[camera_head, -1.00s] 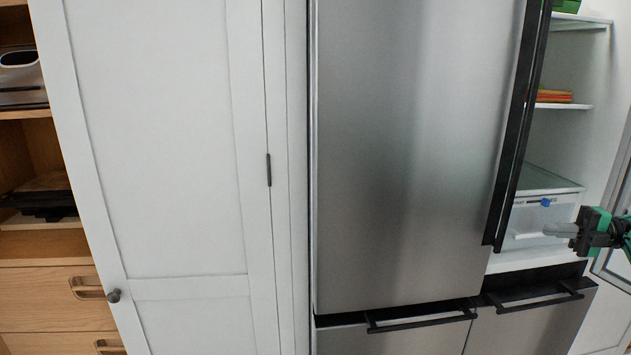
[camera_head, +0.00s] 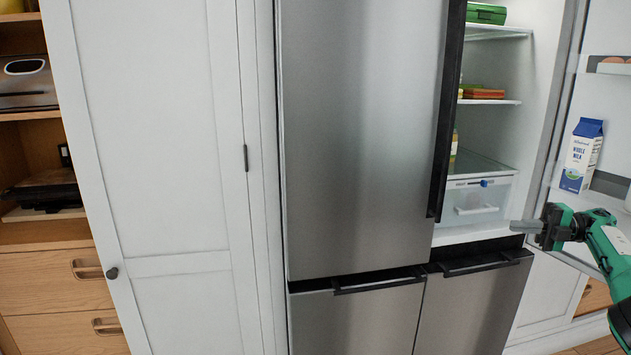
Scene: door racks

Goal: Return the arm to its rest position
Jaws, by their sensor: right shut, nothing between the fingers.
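My right gripper (camera_head: 524,227) shows at the lower right, at the end of my green and black arm. Its fingers are shut and empty, pointing left in front of the open right side of the fridge. The fridge's left door (camera_head: 362,140) is closed. Its right door (camera_head: 556,110) stands open to the right, partly hidden behind my gripper and arm. A milk carton (camera_head: 581,157) stands upright on a shelf of that open door, above my gripper. My left gripper is not in view.
The open compartment has glass shelves, a green box (camera_head: 486,13), stacked colourful packages (camera_head: 482,92) and a clear drawer (camera_head: 478,201). Two closed freezer drawers with black handles sit below. A white cabinet door (camera_head: 150,130) and wooden shelves with drawers (camera_head: 55,280) are at left.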

